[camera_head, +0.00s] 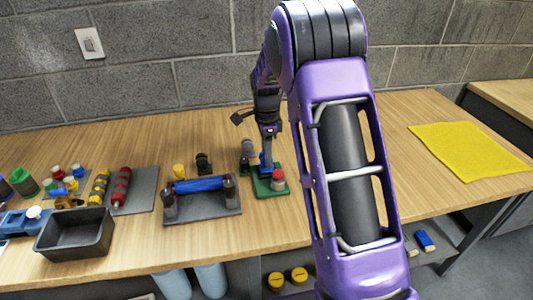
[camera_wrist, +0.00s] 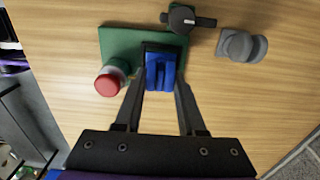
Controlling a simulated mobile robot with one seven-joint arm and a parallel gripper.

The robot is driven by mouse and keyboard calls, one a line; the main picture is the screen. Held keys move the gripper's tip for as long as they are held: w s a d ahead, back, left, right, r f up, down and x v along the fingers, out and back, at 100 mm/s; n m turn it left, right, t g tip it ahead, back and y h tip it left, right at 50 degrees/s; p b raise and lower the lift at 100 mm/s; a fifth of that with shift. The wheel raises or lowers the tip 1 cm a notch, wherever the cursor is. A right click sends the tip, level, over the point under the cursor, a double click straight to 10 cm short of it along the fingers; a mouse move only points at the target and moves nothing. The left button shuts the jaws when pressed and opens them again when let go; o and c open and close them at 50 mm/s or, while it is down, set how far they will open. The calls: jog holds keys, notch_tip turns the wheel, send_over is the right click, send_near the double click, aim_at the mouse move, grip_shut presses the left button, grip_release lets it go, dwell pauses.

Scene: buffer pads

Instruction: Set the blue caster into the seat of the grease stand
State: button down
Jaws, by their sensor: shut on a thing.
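The blue caster (camera_wrist: 160,72) sits between the fingertips of my gripper (camera_wrist: 161,84) in the wrist view. My gripper is shut on it. The grease stand has a green base (camera_wrist: 118,46), which also shows in the head view (camera_head: 270,190). A dark square part of the stand (camera_wrist: 161,47) lies right at the caster's far end; I cannot tell how deep the caster sits in it. In the head view my gripper (camera_head: 267,152) points down over the stand, and the blue caster (camera_head: 265,163) shows just below it.
A red-topped white piece (camera_wrist: 110,81) stands at the green base's left corner. A black knobbed piece (camera_wrist: 183,18) and a grey piece (camera_wrist: 243,45) are close by. Left are a grey rack with a blue roller (camera_head: 198,184) and a dark bin (camera_head: 75,235). A yellow mat (camera_head: 468,150) lies right.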

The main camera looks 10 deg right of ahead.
jog(key=shift+f+b, duration=0.3)
jog(key=shift+f, duration=0.25)
jog(key=shift+c, duration=2.1)
grip_release()
jog(key=shift+r, duration=0.1)
